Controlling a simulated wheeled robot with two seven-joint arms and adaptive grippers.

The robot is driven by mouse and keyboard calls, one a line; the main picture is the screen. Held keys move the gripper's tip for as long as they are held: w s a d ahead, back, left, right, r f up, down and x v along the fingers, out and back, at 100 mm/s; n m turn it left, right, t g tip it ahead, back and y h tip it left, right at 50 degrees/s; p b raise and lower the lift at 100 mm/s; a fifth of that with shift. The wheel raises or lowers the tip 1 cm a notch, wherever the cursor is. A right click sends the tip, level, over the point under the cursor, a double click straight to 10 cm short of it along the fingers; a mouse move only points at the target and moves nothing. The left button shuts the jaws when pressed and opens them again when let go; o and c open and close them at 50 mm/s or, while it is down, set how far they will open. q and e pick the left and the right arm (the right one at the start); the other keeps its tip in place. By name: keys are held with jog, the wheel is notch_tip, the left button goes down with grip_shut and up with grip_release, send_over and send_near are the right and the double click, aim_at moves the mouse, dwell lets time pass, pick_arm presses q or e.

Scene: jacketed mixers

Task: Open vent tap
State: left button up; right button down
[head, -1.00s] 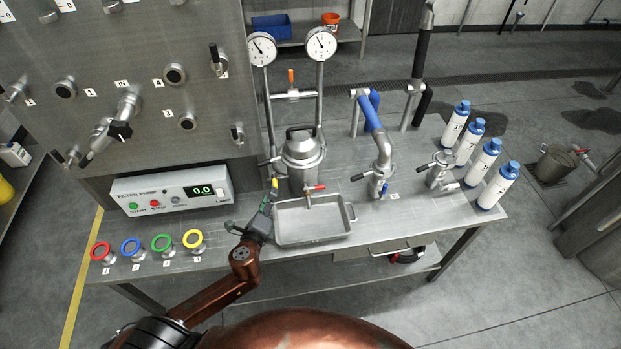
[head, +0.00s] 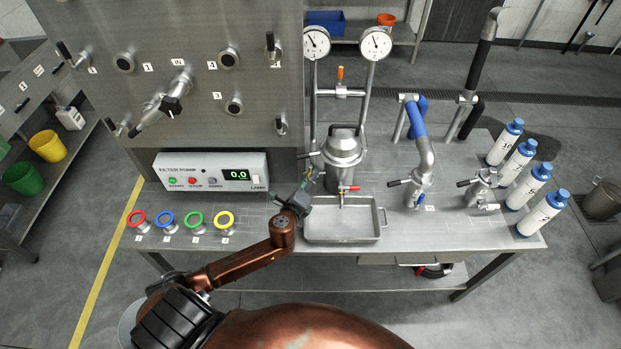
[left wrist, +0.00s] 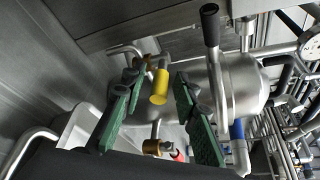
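The steel filter vessel (head: 343,148) stands upright on the bench behind the tray. A small tap with a yellow handle (left wrist: 160,86) shows in the left wrist view beside the vessel; the gripper seems to hide it in the head view. My left gripper (head: 308,182) is at the vessel's lower left. In the left wrist view its green-padded fingers (left wrist: 158,96) are apart, one on each side of the yellow handle, with gaps visible. Whether this is the vent tap is not labelled. A red-handled tap (head: 349,188) sits at the vessel's front. My right gripper is not in view.
A steel tray (head: 342,240) sits just right of my left gripper. The pump control box (head: 212,172) and several coloured rings (head: 165,219) are to the left. A blue-handled pipe (head: 419,139) and several white bottles (head: 541,213) stand to the right.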

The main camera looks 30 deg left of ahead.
pick_arm(q)
grip_shut()
dwell(0.6)
